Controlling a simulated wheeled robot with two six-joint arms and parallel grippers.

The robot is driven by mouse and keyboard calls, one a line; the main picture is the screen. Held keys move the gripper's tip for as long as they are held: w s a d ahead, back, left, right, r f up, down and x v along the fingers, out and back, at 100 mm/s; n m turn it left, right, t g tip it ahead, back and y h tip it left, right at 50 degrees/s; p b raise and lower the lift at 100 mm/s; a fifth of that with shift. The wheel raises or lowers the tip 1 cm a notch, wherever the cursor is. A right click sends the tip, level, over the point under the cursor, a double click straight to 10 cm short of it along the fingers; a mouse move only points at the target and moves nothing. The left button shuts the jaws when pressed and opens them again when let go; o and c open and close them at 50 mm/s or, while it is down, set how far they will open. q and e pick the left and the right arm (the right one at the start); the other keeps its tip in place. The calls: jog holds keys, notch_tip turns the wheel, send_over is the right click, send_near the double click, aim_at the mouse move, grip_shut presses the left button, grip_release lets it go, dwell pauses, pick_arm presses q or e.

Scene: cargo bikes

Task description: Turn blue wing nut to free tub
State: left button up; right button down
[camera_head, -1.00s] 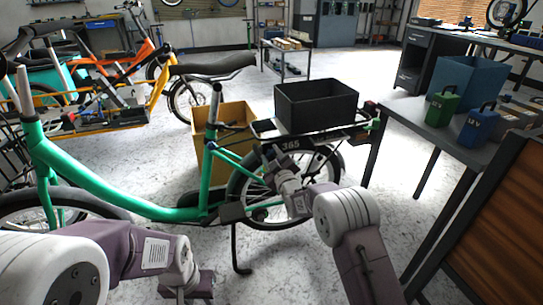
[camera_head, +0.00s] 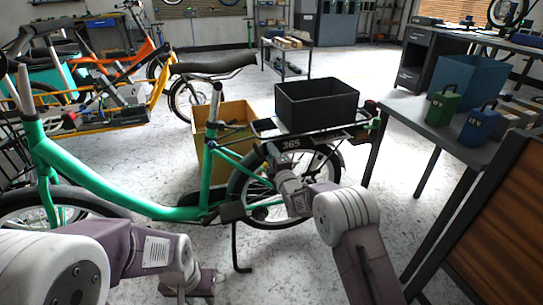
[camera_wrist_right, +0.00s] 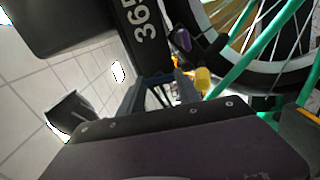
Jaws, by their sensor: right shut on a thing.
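The black tub (camera_head: 318,105) sits on the rear rack of the green bike (camera_head: 120,195), upright. Its dark side also fills the upper left of the right wrist view (camera_wrist_right: 60,22). My right gripper (camera_head: 272,155) is at the rack's near side, just below the plate marked 365 (camera_head: 298,143).
A yellow knob-like part (camera_wrist_right: 203,80) is close beside my right fingers, near the rear wheel (camera_head: 290,195) and green frame tubes. A grey table (camera_head: 440,135) at the right holds a blue bin (camera_head: 468,82), a green case (camera_head: 441,108) and a blue case (camera_head: 478,124).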

jog(key=shift+f+n, duration=0.1)
jog(key=shift+n, duration=0.5)
jog(key=c, duration=0.8)
grip_release()
jog(key=shift+c, duration=0.2)
